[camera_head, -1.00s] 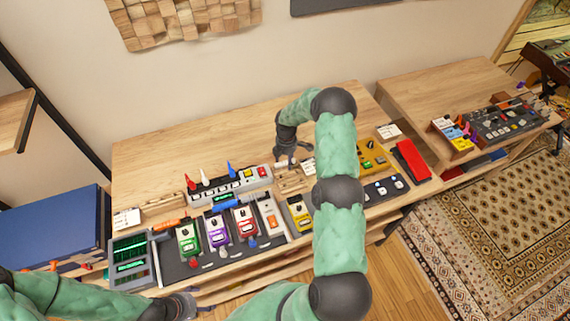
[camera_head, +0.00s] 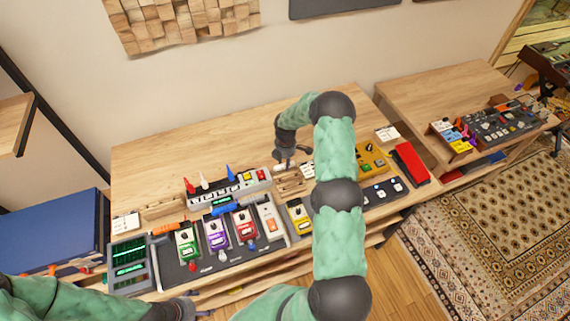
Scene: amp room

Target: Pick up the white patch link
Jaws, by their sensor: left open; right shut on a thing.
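My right gripper (camera_head: 285,164) is over the wooden slotted holder (camera_head: 290,183) at the middle of the bench. It is shut on a small pale piece at its fingertips, which looks like the white patch link; fingers and wrist partly hide it. I cannot tell whether the piece touches the holder. My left gripper (camera_head: 187,308) is open at the bottom edge, in front of the pedalboard, and only partly in view.
A grey strip (camera_head: 225,187) with red, white and blue upright pieces stands left of the holder. A pedalboard (camera_head: 178,275) with several coloured pedals is in front. Yellow pedals and a red pedal (camera_head: 410,162) lie to the right. The bench's back (camera_head: 200,150) is clear.

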